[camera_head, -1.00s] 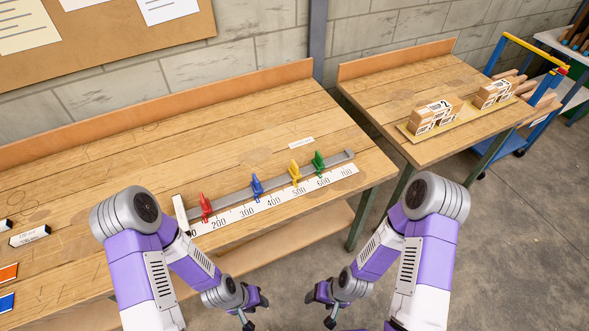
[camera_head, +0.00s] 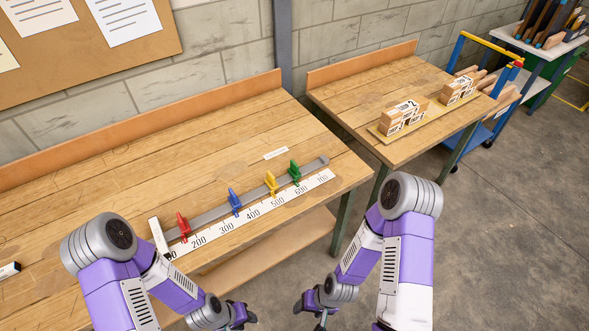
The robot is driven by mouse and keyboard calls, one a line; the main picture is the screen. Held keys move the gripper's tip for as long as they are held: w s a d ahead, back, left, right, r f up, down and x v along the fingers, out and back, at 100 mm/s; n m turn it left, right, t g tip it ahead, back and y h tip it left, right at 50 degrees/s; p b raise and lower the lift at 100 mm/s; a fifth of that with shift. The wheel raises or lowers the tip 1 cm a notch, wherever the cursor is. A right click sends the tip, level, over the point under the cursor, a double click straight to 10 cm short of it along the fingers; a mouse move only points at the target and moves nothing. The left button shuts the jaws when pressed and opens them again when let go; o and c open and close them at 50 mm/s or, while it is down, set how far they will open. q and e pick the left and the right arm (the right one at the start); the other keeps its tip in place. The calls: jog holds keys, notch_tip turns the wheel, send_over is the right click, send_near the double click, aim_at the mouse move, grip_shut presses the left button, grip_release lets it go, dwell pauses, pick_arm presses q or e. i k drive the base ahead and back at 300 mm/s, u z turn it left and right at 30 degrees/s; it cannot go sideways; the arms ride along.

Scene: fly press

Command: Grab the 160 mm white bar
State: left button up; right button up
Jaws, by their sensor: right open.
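A white bar with a dark end (camera_head: 9,270) lies on the workbench at the left edge of the head view, partly cut off. I cannot read its length, so I cannot tell if it is the 160 mm one. My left gripper (camera_head: 241,317) is low in the picture, in front of the bench and far to the right of that bar. Its jaw opening is not clear. My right gripper (camera_head: 308,308) is open and apart from any object, to the right of the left gripper.
A white number scale (camera_head: 260,214) with a grey rail and red, blue, yellow and green clamps lies on the workbench (camera_head: 80,190). A second table (camera_head: 350,95) carries wooden blocks (camera_head: 403,118) on a yellow-edged board. A blue trolley (camera_head: 480,135) stands behind. Floor at right is clear.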

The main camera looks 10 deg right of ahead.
aim_at(162, 245)
jog(key=z, duration=0.85)
jog(key=i, duration=0.6)
jog(key=u, duration=2)
